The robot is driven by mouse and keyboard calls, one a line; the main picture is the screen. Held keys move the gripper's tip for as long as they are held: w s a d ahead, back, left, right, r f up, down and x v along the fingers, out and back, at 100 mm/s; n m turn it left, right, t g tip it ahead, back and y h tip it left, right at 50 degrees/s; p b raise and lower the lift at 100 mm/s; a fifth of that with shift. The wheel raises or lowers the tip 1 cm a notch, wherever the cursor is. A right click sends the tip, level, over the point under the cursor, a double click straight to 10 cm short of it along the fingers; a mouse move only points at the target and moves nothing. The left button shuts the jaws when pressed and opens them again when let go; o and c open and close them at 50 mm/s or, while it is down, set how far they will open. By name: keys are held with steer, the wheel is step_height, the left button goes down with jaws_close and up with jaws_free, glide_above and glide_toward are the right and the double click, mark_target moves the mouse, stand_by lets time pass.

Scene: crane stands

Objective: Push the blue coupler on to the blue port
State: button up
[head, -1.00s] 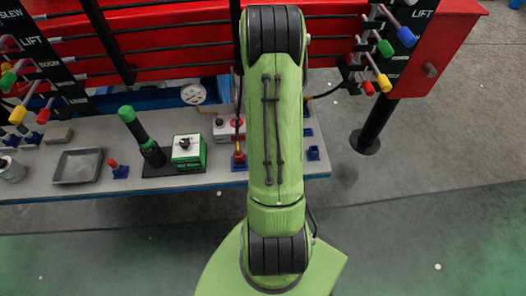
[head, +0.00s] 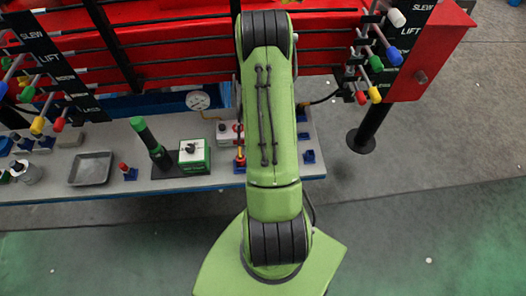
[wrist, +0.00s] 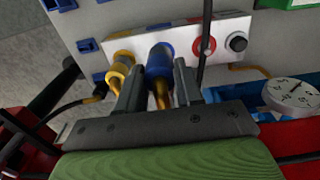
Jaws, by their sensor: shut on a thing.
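In the wrist view my gripper (wrist: 159,68) is shut on the blue coupler (wrist: 159,57), with one finger on each side of it. A brass end (wrist: 161,95) of the coupler shows between the fingers. The coupler points at the white port block (wrist: 226,32), between a yellow coupler (wrist: 121,66) and a red round port (wrist: 203,45). The blue port itself is hidden behind the coupler, and I cannot tell whether the coupler is seated on it. In the head view my arm hides the gripper and the coupler; part of the port block (head: 227,134) shows.
A black hose runs close to the right finger in the wrist view. A pressure gauge (wrist: 291,95) is at the right. The bench (head: 110,195) also holds a grey tray (head: 91,168), a green-topped torch-like tool (head: 150,142) and a green-white box (head: 194,155). Lever racks stand behind.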

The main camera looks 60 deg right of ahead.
steer(key=w+d+r+p, duration=0.1)
steer(key=w+d+r, duration=0.1)
steer(key=shift+d+r+p, duration=0.1)
steer(key=shift+r+p, duration=0.2)
steer(key=shift+p, duration=0.05)
step_height(320, 180, down, 6)
steer(key=b, duration=0.5)
steer(key=shift+f, duration=0.1)
steer(key=shift+f+b, duration=1.2)
steer(key=shift+f, duration=0.2)
steer(key=o, duration=1.2)
steer(key=shift+r+p, duration=1.7)
steer(key=shift+r, duration=0.9)
